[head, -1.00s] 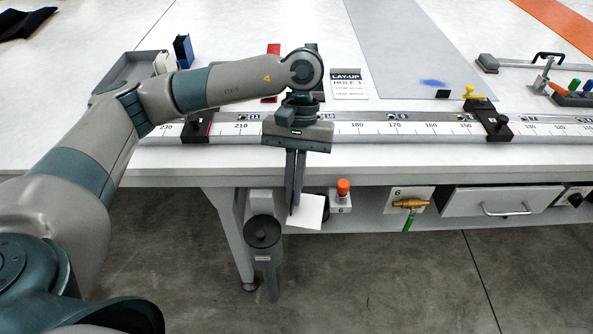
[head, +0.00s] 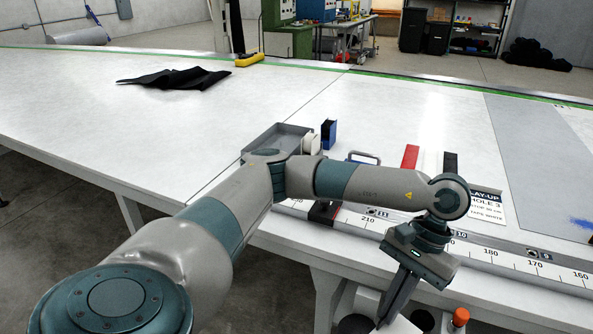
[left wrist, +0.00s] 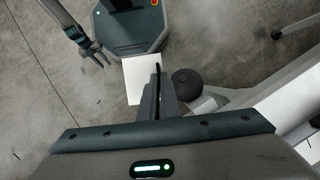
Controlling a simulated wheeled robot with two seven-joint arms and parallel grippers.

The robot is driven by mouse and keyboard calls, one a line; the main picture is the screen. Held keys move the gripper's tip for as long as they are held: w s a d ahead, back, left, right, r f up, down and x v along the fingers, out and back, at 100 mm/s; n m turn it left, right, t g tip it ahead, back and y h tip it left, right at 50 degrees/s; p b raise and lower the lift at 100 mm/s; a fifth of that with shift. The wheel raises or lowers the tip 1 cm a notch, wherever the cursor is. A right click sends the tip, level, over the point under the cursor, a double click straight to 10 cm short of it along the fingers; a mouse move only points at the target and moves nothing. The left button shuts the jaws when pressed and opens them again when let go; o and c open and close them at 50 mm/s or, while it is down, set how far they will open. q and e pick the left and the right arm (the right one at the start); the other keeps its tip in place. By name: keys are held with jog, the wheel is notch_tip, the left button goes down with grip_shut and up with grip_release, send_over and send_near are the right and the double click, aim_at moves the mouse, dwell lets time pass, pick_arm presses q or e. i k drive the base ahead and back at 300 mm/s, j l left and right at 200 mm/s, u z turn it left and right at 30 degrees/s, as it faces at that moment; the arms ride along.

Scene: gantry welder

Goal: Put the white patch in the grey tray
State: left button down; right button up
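The white patch (head: 401,326) is a thin white square sheet at the tips of my left gripper (head: 384,318), beyond the table's front edge. My left gripper points down and its long dark fingers look shut on the patch. The left wrist view shows the patch (left wrist: 138,80) sticking out to one side of the fingers. The grey tray (head: 285,138) lies on the table behind my left arm, which hides its near side. My right gripper (left wrist: 94,54) hangs low over the floor in the left wrist view, fingers apart and empty.
A white object (head: 311,143) and a blue holder (head: 328,133) stand right of the tray. A ruler rail (head: 480,250) with a black stop (head: 324,212) runs along the table's front. A black cloth (head: 175,78) lies farther back. The table left of the tray is clear.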

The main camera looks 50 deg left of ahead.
aim_at(287, 143)
jog(key=k+j, duration=0.15)
jog(key=j, duration=0.25)
jog(key=k+j+u, duration=0.15)
jog(key=j, duration=0.25)
jog(key=k+j, duration=0.15)
jog(key=j, duration=0.3)
jog(key=k+j+u, duration=0.15)
jog(key=j, duration=0.7)
jog(key=k+u, duration=0.05)
jog(key=k, duration=0.05)
